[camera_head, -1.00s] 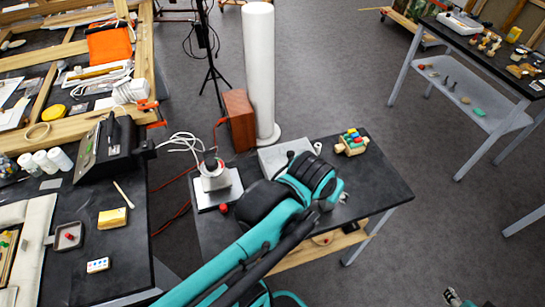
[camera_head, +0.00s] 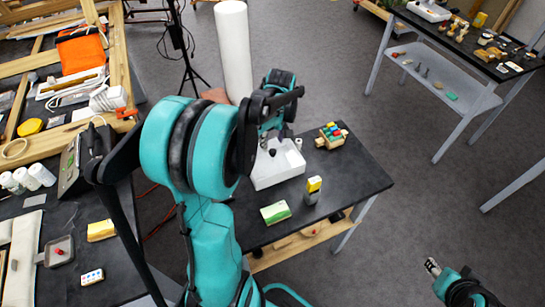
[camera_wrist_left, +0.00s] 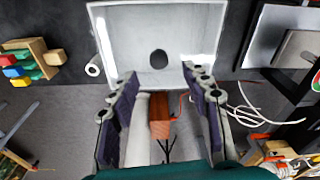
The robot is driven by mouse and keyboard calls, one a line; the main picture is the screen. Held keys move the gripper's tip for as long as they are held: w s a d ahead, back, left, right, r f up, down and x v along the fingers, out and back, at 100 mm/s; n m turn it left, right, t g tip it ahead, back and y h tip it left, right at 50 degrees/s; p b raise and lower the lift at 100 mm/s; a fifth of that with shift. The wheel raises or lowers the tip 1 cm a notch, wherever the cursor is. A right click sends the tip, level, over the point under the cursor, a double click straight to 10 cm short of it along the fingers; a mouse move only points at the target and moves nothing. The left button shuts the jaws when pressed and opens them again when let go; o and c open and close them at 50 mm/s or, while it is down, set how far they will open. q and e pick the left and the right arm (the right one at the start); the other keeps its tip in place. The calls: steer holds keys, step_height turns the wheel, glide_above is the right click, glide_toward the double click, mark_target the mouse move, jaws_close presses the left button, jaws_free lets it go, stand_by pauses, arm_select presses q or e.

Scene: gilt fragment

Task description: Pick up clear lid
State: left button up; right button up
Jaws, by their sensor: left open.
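A pale, shallow, box-like thing with a dark round knob stands on the small dark table; I take its see-through top to be the clear lid (camera_wrist_left: 135,35), though its edges are hard to tell from the box. It also shows in the head view (camera_head: 280,172). My left gripper (camera_wrist_left: 160,76) is open and empty, its two fingers apart at the near edge of the box, with the knob seen between and beyond them. In the head view the left gripper (camera_head: 274,132) hangs above the box's back part. My right gripper (camera_head: 433,267) is at the lower right, away from the table.
A wooden toy with coloured blocks (camera_head: 332,134) and a small white roll (camera_head: 298,143) are beside the box. A white column (camera_head: 234,50) rises behind the table.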

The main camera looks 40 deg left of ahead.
mark_target(273, 150)
arm_select(q)
step_height(273, 150, down, 5)
steer(key=shift+w+a+f+b, duration=0.1)
steer(key=shift+b, duration=0.85)
steer(key=shift+c, duration=0.4)
jaws_close()
steer(key=shift+r, duration=0.2)
